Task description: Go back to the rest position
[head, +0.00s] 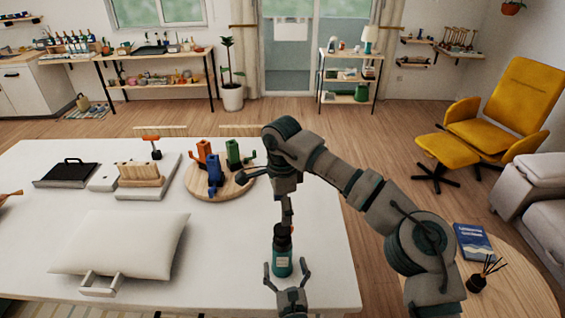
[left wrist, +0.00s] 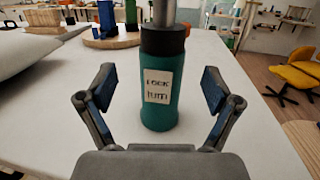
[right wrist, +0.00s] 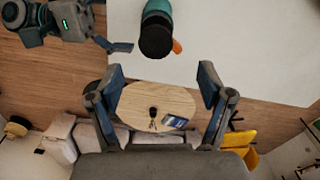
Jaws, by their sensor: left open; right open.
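My left gripper (head: 287,272) is open at the front edge of the white table, its fingers spread towards a teal bottle (head: 282,262) with a black top. In the left wrist view the upright bottle (left wrist: 160,95) stands between the open fingers (left wrist: 159,88), with a gap on each side; its pale label has blurred lettering. My right gripper (head: 266,188) is open and higher up, above and behind the bottle. In the right wrist view its fingers (right wrist: 162,78) hold nothing, and the bottle's black top (right wrist: 156,40) lies beyond them.
The white table (head: 215,270) carries a cushion (head: 125,243), a black tray (head: 67,172), and a round wooden board (head: 205,190) with orange, blue and green pieces. A side table (head: 515,285) with a blue book (head: 474,241) stands at right, near a yellow armchair (head: 510,110).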

